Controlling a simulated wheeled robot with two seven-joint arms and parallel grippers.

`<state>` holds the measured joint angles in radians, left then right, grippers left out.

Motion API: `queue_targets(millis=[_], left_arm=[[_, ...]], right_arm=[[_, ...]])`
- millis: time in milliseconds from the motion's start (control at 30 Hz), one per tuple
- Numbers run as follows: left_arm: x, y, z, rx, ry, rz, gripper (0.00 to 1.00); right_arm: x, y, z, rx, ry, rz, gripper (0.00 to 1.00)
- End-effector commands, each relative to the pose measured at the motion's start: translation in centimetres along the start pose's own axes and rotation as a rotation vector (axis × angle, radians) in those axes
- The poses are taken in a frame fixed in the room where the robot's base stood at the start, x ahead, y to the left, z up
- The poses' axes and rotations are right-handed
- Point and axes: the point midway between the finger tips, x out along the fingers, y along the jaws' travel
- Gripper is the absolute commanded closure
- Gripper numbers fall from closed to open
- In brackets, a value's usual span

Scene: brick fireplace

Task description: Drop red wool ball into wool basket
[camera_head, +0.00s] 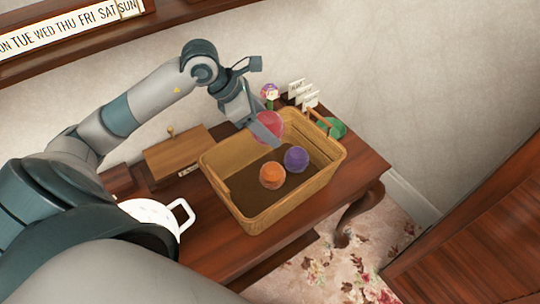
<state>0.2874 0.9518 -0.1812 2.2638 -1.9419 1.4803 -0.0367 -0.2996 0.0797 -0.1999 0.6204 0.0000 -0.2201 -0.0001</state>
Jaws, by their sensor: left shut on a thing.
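The red wool ball (269,127) is held by my left gripper (262,131) at the far rim of the wool basket. My left gripper is shut on it, and a finger covers part of the ball. The ball appears over the far inner side of the basket; its exact height is hard to tell. The tan wool basket (275,219) stands on the wooden table, with an orange wool ball (272,175) and a purple wool ball (296,159) inside. My right gripper is not in view.
A wooden box (178,153) and a white pot (152,213) stand left of the basket. Behind it are small white cards (303,93), a flower-like item (270,91) and a green object (333,128). The table (371,171) ends at right; patterned carpet lies beyond.

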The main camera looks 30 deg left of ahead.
Motion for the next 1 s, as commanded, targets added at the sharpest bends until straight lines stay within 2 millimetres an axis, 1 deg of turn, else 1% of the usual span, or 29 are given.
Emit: queue_targets(millis=[367, 533, 667, 1000], left_arm=[[0.0, 0.0, 0.0, 0.0, 0.0, 0.0, 0.62], [0.4, 0.0, -0.3, -0.001, 0.0, -0.001, 0.62], [1.1, -0.1, -0.7, -0.001, 0.0, -0.002, 0.62], [3.8, -0.1, -2.5, -0.002, 0.001, -0.002, 0.62]], right_arm=[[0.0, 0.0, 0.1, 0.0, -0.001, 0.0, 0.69], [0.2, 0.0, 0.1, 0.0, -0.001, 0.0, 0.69], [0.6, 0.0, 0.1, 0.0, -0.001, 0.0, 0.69], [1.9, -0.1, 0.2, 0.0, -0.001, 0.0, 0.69]])
